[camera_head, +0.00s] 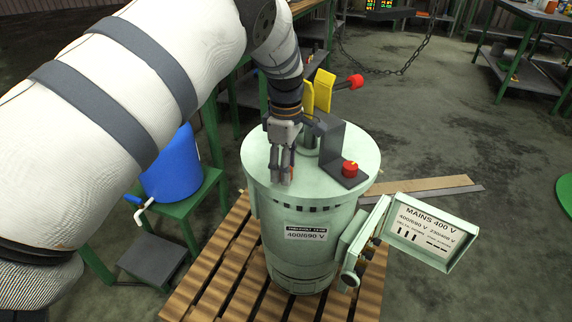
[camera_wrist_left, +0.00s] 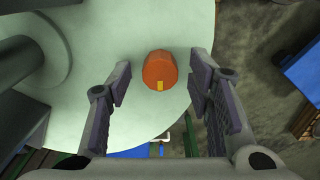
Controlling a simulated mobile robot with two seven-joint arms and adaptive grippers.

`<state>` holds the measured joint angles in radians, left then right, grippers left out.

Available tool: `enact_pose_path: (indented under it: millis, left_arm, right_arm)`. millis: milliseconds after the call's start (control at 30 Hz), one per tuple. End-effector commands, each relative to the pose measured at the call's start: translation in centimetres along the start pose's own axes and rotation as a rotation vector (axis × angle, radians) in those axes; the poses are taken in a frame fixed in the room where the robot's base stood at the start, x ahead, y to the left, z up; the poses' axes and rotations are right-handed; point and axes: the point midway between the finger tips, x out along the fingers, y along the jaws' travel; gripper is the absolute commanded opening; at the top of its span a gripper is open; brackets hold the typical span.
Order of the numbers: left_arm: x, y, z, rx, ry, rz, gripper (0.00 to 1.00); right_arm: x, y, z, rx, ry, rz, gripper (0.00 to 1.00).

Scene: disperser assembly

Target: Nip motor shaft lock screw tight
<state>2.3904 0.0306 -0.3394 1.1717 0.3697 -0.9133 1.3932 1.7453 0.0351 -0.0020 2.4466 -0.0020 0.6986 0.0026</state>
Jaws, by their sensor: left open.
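The pale green motor (camera_head: 312,190) stands upright on a wooden pallet, its round top plate facing up. In the left wrist view an orange-red cylindrical screw head (camera_wrist_left: 158,66) with a small yellow mark stands on the pale green top (camera_wrist_left: 110,25). I take it to be the lock screw. My left gripper (camera_head: 283,178) points down at the near left part of the top. In the left wrist view its open fingers lie either side of the screw head, with gaps on both sides. In the head view the fingers largely hide the screw.
A dark bracket (camera_head: 330,145) with a red knob (camera_head: 350,168) stands right of the gripper on the motor top. Yellow plates (camera_head: 322,90) rise behind. An open terminal box lid (camera_head: 432,232) juts out at right. A blue bucket (camera_head: 173,168) sits on a green stand at left.

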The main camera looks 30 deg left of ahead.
Motion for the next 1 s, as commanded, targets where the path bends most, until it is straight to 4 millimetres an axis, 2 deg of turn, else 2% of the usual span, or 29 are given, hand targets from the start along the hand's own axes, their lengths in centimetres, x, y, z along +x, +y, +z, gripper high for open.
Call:
enact_pose_path:
  millis: [33,233,267,667,1000]
  left_arm:
    - [-0.02,0.0,0.0,0.0,0.0,0.0,0.47]
    - [-0.03,0.0,0.0,0.0,0.0,0.0,0.02]
    - [-0.02,0.0,0.0,0.0,0.0,0.0,0.0]
    - [-0.07,-0.01,-0.02,0.071,0.001,0.0,0.0]
    - [-0.12,0.0,0.0,0.344,-0.001,0.001,0.0]
  right_arm:
    - [0.0,0.0,0.0,0.0,0.0,0.0,0.4]
    - [0.0,0.0,0.0,0.0,0.0,0.0,0.4]
    - [0.0,0.0,0.0,0.0,0.0,0.0,0.4]
    - [-0.21,0.0,-0.09,0.0,0.005,0.0,0.4]
    - [-0.85,-0.02,-0.33,0.0,0.02,-0.001,0.4]
